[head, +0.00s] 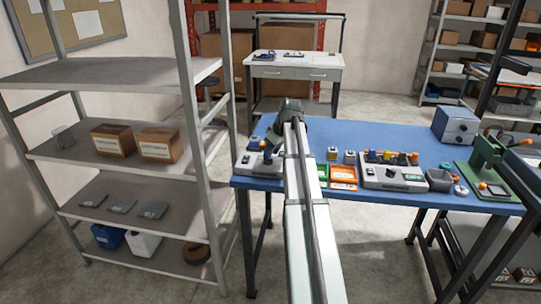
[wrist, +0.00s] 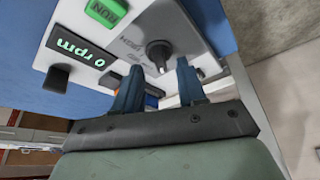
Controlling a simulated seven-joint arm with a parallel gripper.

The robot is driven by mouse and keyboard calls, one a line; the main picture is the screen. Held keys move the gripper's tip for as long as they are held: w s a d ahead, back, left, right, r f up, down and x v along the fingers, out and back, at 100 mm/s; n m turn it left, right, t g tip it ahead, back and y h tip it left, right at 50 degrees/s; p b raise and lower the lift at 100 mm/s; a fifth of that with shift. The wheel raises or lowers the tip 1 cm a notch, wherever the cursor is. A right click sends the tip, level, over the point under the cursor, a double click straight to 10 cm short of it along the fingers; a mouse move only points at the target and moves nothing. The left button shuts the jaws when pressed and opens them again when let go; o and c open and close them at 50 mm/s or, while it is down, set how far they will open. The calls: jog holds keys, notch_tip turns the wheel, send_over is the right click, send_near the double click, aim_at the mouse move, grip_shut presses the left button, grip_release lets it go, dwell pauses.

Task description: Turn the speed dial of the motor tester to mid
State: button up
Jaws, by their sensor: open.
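The motor tester is a pale panel (wrist: 75,28) in the wrist view, with a green RUN button (wrist: 105,12) and a display (wrist: 77,50) reading 0 rpm. Its dark round speed dial (wrist: 159,52) sits just ahead of my gripper (wrist: 159,68). The two blue fingers are open, one on each side of the dial in the picture. I cannot tell whether they touch it or which mark it points to. In the head view the tester (head: 250,170) is at the left end of the blue table, partly hidden by my arm. The fingers are not clear there.
The blue table (head: 400,135) also holds small bins (head: 343,173), a grey device (head: 395,180) with colored parts on top, a dark tray (head: 439,180) and a green press (head: 487,165). Grey shelving (head: 110,180) stands close on the left.

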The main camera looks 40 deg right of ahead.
jog(key=shift+x, duration=1.15)
grip_shut()
